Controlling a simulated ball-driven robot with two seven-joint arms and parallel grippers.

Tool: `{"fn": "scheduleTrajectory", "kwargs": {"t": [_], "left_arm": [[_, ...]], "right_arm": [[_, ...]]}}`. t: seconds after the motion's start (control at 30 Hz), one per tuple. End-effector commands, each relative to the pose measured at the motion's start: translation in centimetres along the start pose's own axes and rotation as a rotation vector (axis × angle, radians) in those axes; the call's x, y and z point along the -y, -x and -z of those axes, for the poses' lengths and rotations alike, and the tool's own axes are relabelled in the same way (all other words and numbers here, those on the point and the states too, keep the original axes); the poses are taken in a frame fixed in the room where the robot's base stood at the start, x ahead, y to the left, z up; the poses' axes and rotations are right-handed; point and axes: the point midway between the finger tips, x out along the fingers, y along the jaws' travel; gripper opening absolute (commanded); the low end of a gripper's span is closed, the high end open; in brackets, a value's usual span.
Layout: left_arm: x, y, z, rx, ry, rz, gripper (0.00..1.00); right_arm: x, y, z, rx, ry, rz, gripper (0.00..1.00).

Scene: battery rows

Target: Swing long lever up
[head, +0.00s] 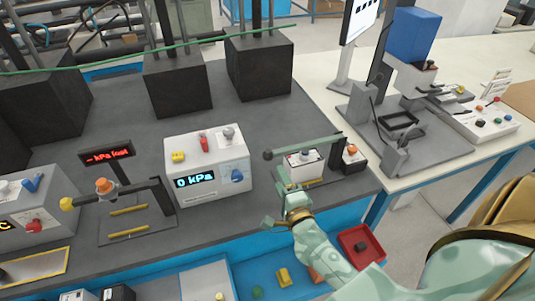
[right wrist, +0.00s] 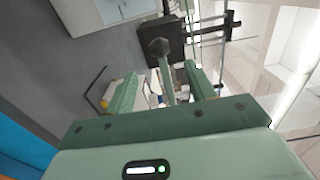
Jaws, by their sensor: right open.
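A long grey-green lever (head: 305,148) with a dark round knob (head: 268,155) extends left from a post on the right-hand fixture, roughly level, with a slight slope. My right gripper (head: 278,196) is open just below and in front of the knob end. In the right wrist view, the dark knob (right wrist: 160,47) and its shaft (right wrist: 168,82) appear between the two spread fingers; I cannot tell whether they touch. A second dark lever (head: 125,192) with a yellow knob (head: 66,203) is on the left fixture. My left gripper is not in view.
A white gauge box (head: 208,180) reading 0 kPa stands left of the right gripper. A small box with an orange knob (head: 352,150) stands by the lever post. A red tray (head: 360,245) lies below the bench edge. Black blocks (head: 259,70) stand behind.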

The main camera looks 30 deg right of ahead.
Motion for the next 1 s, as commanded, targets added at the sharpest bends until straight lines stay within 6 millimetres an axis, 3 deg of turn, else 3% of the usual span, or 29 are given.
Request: {"fn": "scheduleTrajectory", "kwargs": {"t": [0.2, 0.4, 0.6, 0.87, 1.0], "left_arm": [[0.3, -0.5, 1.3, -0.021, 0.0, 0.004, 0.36], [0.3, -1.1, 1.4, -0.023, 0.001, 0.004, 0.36], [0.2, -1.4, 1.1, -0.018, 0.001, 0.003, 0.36], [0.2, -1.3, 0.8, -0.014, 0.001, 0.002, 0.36], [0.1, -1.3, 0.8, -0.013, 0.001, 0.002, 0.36]], "right_arm": [[0.0, -5.8, 0.0, 0.0, 0.003, 0.002, 0.55], [-0.1, -9.6, 0.0, 0.001, 0.004, 0.0, 0.55], [-0.1, -11.2, 0.0, 0.001, 0.004, -0.001, 0.55], [0.0, -11.3, -0.1, 0.002, 0.005, -0.001, 0.55], [0.0, -11.3, -0.1, 0.002, 0.005, -0.001, 0.21]]}}
